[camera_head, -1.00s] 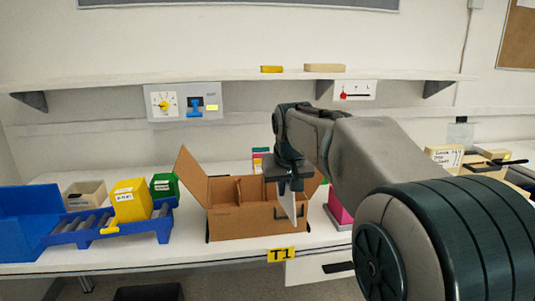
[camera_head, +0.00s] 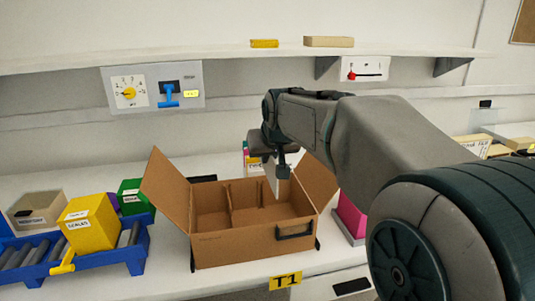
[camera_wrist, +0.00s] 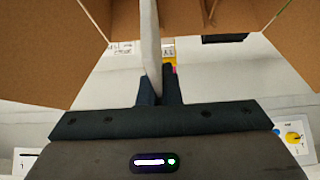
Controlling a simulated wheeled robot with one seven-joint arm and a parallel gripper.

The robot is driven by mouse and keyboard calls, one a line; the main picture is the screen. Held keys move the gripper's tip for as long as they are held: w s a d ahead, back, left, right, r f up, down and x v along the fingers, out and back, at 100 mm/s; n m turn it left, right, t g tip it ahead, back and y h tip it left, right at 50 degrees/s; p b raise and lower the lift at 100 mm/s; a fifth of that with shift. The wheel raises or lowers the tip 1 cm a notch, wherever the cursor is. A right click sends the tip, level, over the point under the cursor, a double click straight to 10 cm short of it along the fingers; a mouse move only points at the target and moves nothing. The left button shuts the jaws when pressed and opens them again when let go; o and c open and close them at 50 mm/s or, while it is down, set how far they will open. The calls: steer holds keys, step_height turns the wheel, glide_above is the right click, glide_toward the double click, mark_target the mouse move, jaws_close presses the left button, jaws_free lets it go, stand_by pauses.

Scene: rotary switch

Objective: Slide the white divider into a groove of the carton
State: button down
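The open brown carton (camera_head: 235,251) stands on the bench, its side flaps spread, with brown partitions inside. My gripper (camera_head: 281,171) is above the carton's back right part, pointing down. It is shut on the thin white divider (camera_head: 271,178), which hangs below it. In the wrist view the divider (camera_wrist: 150,42) is upright and edge-on between the dark fingers (camera_wrist: 160,86), with the carton's brown walls on both sides. The divider's lower edge seems to be at or near the carton's opening; I cannot tell whether it is in a groove.
A switch panel (camera_head: 153,88) hangs on the wall behind.

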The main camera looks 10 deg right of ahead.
mark_target(268, 178)
steer(key=shift+f, duration=0.1)
steer(key=shift+s+f+b, duration=0.1)
steer(key=shift+f+b, duration=0.2)
steer(key=shift+b, duration=0.05)
steer(key=shift+f+b, duration=2.1)
steer(key=shift+f, duration=0.5)
steer(key=shift+f+b, duration=4.55)
steer(key=shift+f, duration=1.15)
steer(key=c, duration=1.5)
jaws_free()
steer(key=shift+c, duration=0.2)
